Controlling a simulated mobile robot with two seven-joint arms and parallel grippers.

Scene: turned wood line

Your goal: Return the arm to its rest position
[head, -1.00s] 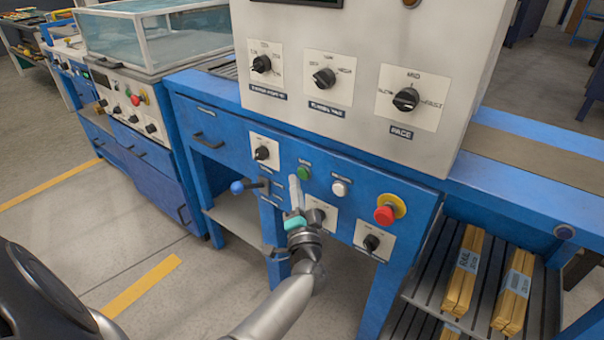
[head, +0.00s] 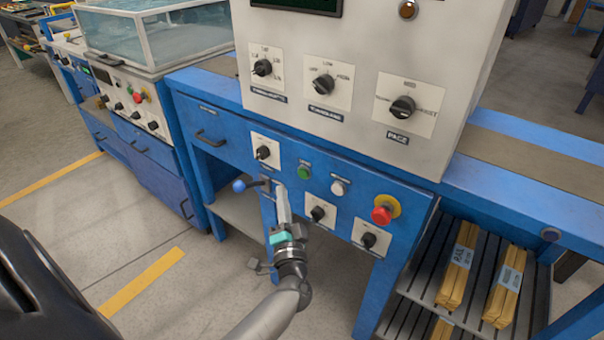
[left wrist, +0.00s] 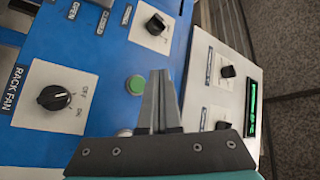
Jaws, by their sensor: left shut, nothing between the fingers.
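My left gripper (head: 281,195) is shut and empty. In the head view it is in front of the blue control panel (head: 222,115), pointing up, below and left of the green button (head: 304,172). In the left wrist view its closed fingers (left wrist: 160,95) stand in front of the panel, beside the green button (left wrist: 135,85); whether they touch the panel cannot be told. My left arm (head: 275,315) reaches in from the bottom. My right gripper does not show.
A lever with a blue ball (head: 239,186) sticks out just left of the gripper. A red emergency button (head: 382,214), a white button (head: 338,187) and black knobs lie to its right. Bundles of wood (head: 456,270) lie on the rack at right. Open floor is at left.

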